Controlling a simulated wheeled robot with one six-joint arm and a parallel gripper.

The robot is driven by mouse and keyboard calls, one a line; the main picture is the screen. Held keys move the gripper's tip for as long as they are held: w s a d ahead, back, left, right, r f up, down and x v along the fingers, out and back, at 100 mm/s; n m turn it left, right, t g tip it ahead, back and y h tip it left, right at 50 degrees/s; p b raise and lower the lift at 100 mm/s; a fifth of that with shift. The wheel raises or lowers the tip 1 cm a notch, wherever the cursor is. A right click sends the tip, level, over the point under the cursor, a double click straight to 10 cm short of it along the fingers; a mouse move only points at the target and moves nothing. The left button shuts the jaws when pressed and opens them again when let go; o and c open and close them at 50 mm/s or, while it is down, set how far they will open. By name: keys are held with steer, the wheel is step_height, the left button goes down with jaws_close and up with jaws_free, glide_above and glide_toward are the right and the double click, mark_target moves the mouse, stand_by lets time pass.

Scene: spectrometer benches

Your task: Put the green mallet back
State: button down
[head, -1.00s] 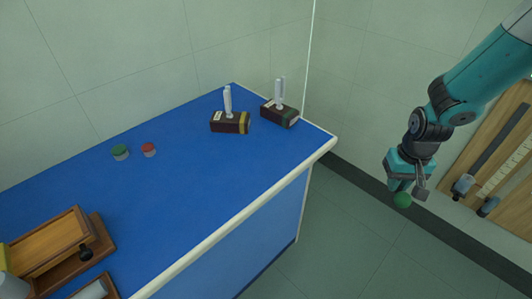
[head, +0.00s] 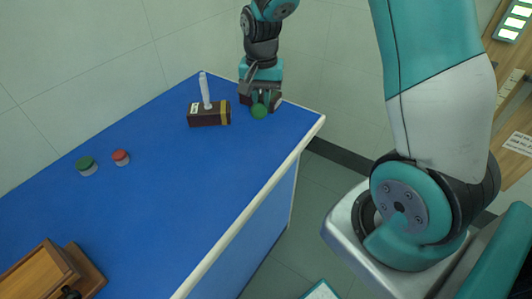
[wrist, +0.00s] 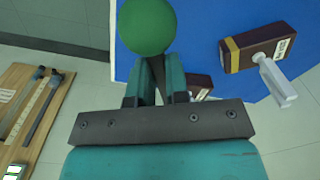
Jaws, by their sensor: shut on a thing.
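The green mallet shows as a round green head (head: 259,111) at the tip of my gripper (head: 263,97), over the far right part of the blue bench top. In the wrist view the green head (wrist: 147,27) sits just past the fingers (wrist: 158,80), which are shut on the mallet. Its handle is mostly hidden by the fingers. A dark box (head: 245,99) is largely hidden behind my gripper; a piece of it (wrist: 200,85) shows in the wrist view. I cannot tell whether the mallet touches it.
A yellow-banded dark box (head: 205,118) with an upright white fork-like piece (head: 205,90) stands left of my gripper. A green-capped jar (head: 86,166), a red-capped jar (head: 121,158) and a wooden case (head: 40,280) are further left. A wooden board (wrist: 30,110) holds dark long-handled tools.

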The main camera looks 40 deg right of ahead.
mark_target(271, 150)
step_height(271, 150, up, 4)
steer(key=s+d+m+b, duration=0.1)
steer(key=d+m+b, duration=0.1)
steer(key=m, duration=0.3)
step_height(271, 150, down, 20)
steer(key=shift+s+d+r+p, duration=0.1)
steer(key=shift+s+d+p, duration=0.05)
steer(key=shift+p, duration=0.95)
steer(key=c, duration=1.1)
jaws_free()
